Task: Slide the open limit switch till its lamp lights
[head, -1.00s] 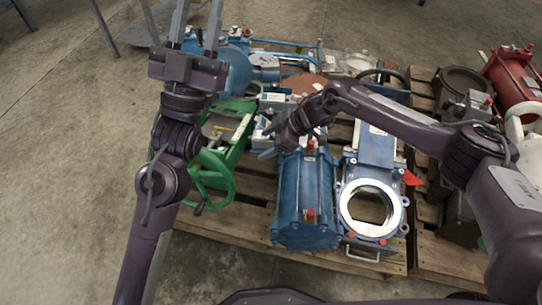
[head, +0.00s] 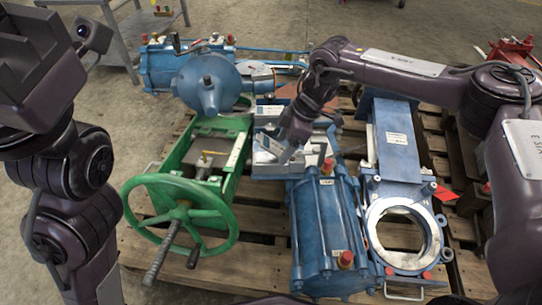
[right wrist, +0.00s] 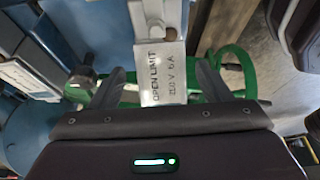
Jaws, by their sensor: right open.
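The open limit switch (right wrist: 160,75) is a pale box with a plate lettered "OPEN LIMIT 250 V 6 A" in the right wrist view. My right gripper (right wrist: 162,80) is open, with one finger on each side of the plate and a visible gap to each. In the head view my right gripper (head: 278,150) points down-left above the blue actuator assembly, and it hides much of the switch there. I cannot make out the switch's lamp. The body of my left gripper (head: 30,70) is at the upper left; its fingers are out of frame.
A green valve frame with a handwheel (head: 180,214) stands left of the switch. A blue cylinder (head: 328,235) and a blue gate valve with a round opening (head: 432,215) stand in front on the wooden pallet (head: 260,255). Bare floor lies at the left.

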